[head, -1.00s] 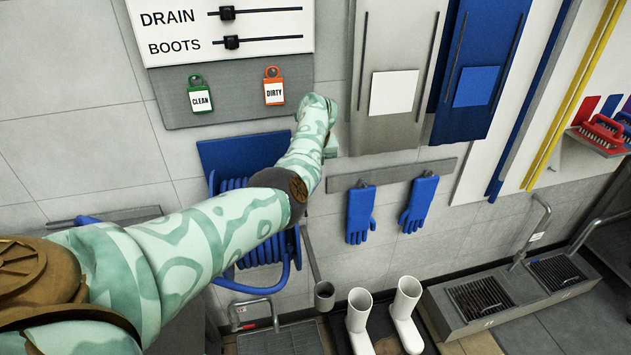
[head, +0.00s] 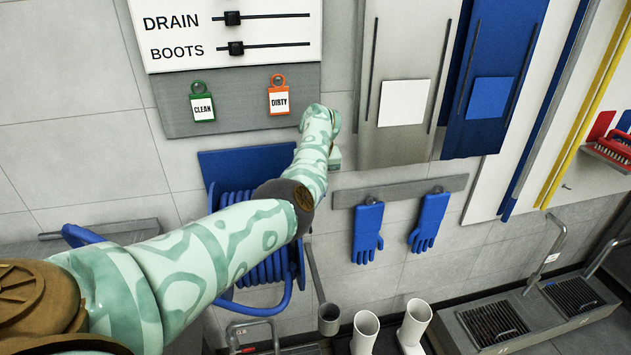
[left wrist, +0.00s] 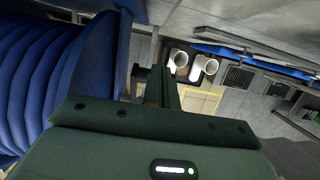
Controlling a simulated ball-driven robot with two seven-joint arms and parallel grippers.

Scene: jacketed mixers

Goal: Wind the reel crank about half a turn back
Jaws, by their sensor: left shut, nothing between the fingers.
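The blue hose reel (head: 262,268) is on the wall, partly hidden behind my left arm. Its blue coils also fill the left of the left wrist view (left wrist: 35,75). A grey bar with a cup-like grey end (head: 328,318) hangs at the reel's lower right; it looks like the crank, but I cannot be sure. My left gripper (head: 334,160) is to the upper right of the reel, above that bar, mostly hidden by my wrist. In the left wrist view its dark fingers (left wrist: 165,85) are together and empty, right of the coils. My right gripper is not in view.
Blue gloves (head: 367,233) hang on a grey rail right of my left gripper. White boots (head: 412,325) stand on the floor below. A grey board with tags (head: 240,100) is above the reel. Bare wall lies between the gloves and reel.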

